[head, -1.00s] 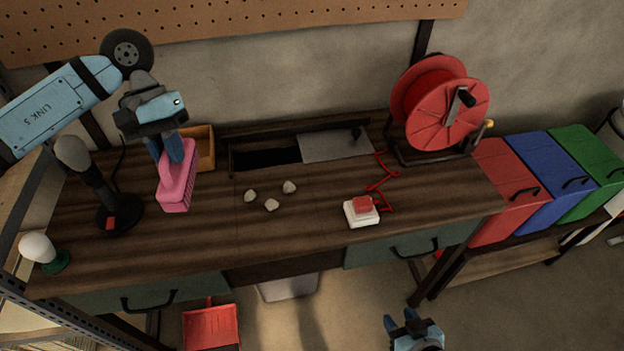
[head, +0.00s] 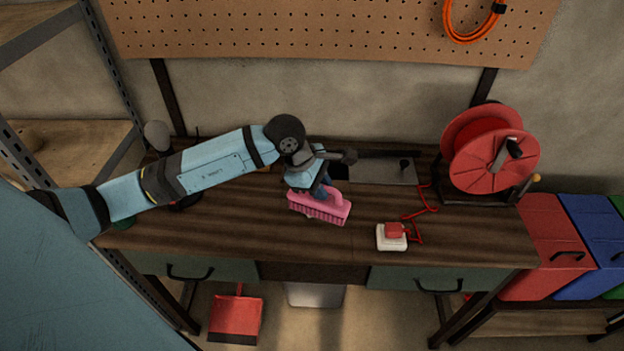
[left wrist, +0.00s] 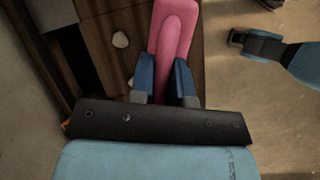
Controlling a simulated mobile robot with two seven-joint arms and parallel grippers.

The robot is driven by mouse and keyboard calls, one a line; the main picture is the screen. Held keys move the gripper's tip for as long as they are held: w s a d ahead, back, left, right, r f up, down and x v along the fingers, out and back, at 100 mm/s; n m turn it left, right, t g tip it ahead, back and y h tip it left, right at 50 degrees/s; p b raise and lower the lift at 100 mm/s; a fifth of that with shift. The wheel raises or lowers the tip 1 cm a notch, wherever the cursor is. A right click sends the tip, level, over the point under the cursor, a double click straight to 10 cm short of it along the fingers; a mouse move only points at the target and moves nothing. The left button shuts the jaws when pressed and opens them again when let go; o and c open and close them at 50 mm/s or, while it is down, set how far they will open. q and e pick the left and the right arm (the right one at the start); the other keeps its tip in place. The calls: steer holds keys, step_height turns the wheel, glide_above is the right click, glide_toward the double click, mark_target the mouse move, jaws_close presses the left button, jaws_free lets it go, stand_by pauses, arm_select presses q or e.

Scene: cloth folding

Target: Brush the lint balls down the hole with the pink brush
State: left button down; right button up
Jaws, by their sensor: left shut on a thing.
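The pink brush (head: 320,207) is held over the middle of the workbench, bristles facing the viewer's side. My left gripper (head: 315,188) is shut on its handle (left wrist: 175,30); the blue fingers (left wrist: 166,85) show on both sides of it. In the head view the gripper and brush hide most of the lint and hole. My right gripper (left wrist: 240,40) shows off the bench in the left wrist view; its jaw state is unclear.
A metal plate (head: 385,171) lies beside the hole. A red button on a white box (head: 391,237) with a red cord stands right of the brush. A red reel (head: 490,150) stands at the right end. A red dustpan (head: 236,318) lies below the bench. The front bench area is clear.

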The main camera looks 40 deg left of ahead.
mark_target(311, 211)
arm_select(q)
steer(key=a+n, duration=0.1)
steer(key=n, duration=0.1)
steer(key=shift+s+a+f+n+t+y, duration=0.2)
steer(key=shift+a+f+n+t+y, duration=0.15)
steer(key=shift+n+t+y, duration=0.05)
steer(key=shift+a+f+n, duration=0.2)
steer(key=shift+a+n, duration=0.05)
steer(key=shift+n, duration=0.15)
steer(key=shift+f+b, duration=0.3)
steer(key=shift+f, duration=0.55)
step_height(311, 211, down, 5)
steer(key=shift+r+b, duration=0.1)
steer(key=shift+b, duration=1.15)
steer(key=shift+f, duration=0.6)
steer(key=shift+f+b, duration=0.55)
steer(key=shift+b, duration=0.2)
steer(key=shift+r, duration=0.15)
